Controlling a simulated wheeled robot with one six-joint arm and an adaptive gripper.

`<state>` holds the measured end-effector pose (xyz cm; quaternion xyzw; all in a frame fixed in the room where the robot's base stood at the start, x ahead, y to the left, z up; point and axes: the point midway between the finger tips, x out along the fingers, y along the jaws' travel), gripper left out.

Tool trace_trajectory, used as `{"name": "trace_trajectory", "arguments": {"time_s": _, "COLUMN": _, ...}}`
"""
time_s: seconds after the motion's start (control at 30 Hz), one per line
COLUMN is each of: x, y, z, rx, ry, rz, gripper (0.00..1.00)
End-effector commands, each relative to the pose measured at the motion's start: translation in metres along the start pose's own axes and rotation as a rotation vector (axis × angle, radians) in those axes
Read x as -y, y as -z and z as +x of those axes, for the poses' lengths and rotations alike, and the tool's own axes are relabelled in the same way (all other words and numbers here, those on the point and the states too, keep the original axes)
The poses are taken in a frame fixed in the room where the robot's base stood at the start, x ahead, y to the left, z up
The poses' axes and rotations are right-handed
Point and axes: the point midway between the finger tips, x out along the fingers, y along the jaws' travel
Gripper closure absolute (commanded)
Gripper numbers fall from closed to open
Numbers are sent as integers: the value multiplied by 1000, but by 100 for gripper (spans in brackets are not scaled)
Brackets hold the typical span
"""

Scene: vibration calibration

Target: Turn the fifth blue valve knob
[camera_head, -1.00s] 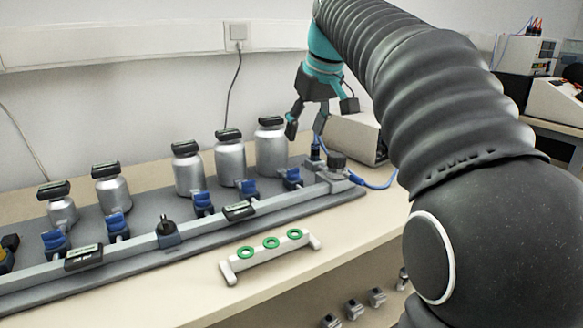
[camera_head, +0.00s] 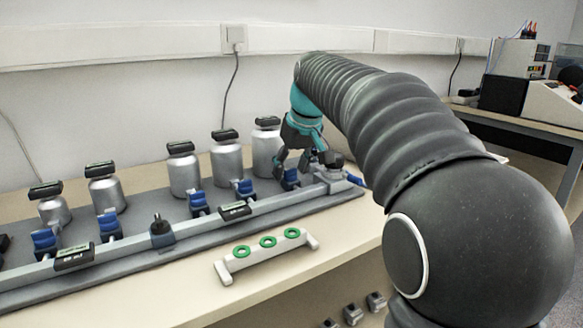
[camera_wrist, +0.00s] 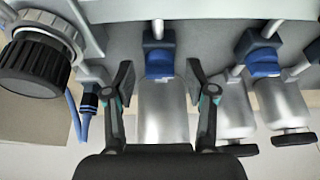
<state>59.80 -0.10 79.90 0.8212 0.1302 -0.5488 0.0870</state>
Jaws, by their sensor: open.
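Several blue valve knobs stand in a row along the grey rail, each in front of a silver canister. The rightmost one, the fifth blue valve knob (camera_head: 290,179), is beside my gripper (camera_head: 291,165) in the head view. My gripper points down over the right end of the rail, with its fingers apart. In the wrist view, a blue knob (camera_wrist: 159,63) shows between the two open fingertips (camera_wrist: 160,78), with a silver canister (camera_wrist: 163,112) below it. No contact between fingers and knob is visible.
A large black knob (camera_wrist: 36,62) and a blue cable (camera_wrist: 74,115) lie left of the fingers in the wrist view. The neighbouring blue knob (camera_wrist: 262,60) is to the right. A white stand with green rings (camera_head: 266,254) sits on the bench in front of the rail.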

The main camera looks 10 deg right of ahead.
Motion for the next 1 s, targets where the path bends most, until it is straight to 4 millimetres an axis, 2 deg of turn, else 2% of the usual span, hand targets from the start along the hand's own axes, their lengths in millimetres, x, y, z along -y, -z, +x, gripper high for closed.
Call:
{"name": "trace_trajectory", "arguments": {"time_s": 0.07, "x": 0, "y": 0, "z": 0, "rx": 0, "ry": 0, "rz": 0, "gripper": 44}}
{"name": "trace_trajectory", "arguments": {"time_s": 0.2, "x": 0, "y": 0, "z": 0, "rx": 0, "ry": 0, "rz": 0, "gripper": 79}}
{"name": "trace_trajectory", "arguments": {"time_s": 0.3, "x": 0, "y": 0, "z": 0, "rx": 0, "ry": 0, "rz": 0, "gripper": 100}}
{"name": "trace_trajectory", "arguments": {"time_s": 0.67, "x": 1, "y": 0, "z": -1, "rx": 0, "ry": -16, "rz": 38, "gripper": 100}}
{"name": "trace_trajectory", "arguments": {"time_s": 1.0, "x": 2, "y": 1, "z": -3, "rx": 1, "ry": -103, "rz": 247, "gripper": 100}}
